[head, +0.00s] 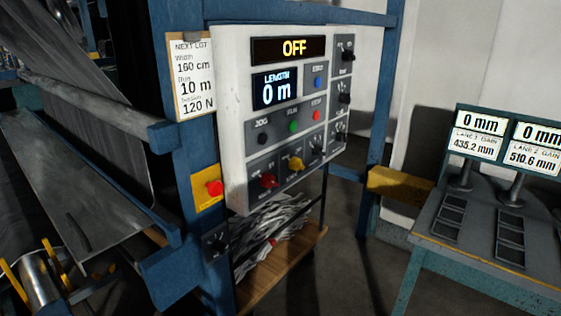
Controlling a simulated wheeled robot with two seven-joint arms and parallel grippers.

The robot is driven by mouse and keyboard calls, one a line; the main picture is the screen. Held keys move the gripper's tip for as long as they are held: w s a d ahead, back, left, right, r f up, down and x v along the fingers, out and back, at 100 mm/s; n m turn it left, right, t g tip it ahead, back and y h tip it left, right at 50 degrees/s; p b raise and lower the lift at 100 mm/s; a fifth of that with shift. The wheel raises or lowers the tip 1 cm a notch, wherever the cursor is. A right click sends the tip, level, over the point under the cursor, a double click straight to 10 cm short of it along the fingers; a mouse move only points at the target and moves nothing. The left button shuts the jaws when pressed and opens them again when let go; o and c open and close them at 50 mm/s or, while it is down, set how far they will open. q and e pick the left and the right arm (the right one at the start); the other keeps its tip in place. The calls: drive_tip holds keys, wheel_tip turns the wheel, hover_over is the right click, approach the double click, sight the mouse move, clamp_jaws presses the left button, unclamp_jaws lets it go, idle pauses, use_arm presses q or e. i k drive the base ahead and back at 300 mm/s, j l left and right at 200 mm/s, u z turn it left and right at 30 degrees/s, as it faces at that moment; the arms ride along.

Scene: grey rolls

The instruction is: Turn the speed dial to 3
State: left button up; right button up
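The white control panel (232,130) is mounted on a blue frame. Its top display (289,48) reads OFF, and the length display (276,89) reads 0 m. Black knobs sit in the right column: an upper one (347,56), a middle one (344,98) and a lower one (339,137). The bottom row holds a red knob (268,180), a yellow knob (295,163) and a black knob (317,146). The knob labels are too small to read, so I cannot tell which one is the speed dial or its setting. Neither gripper is in view.
A card (193,75) lists width 160 cm, run 10 m and tension 120 N. A red emergency-type button (214,188) sits on a yellow plate. Grey rolls (90,100) fill the left. A bench (480,225) with two displays stands right. Floor shows between frame and bench.

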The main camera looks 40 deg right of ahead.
sight(317, 150)
drive_tip(key=z, duration=1.5)
drive_tip(key=l, duration=0.15)
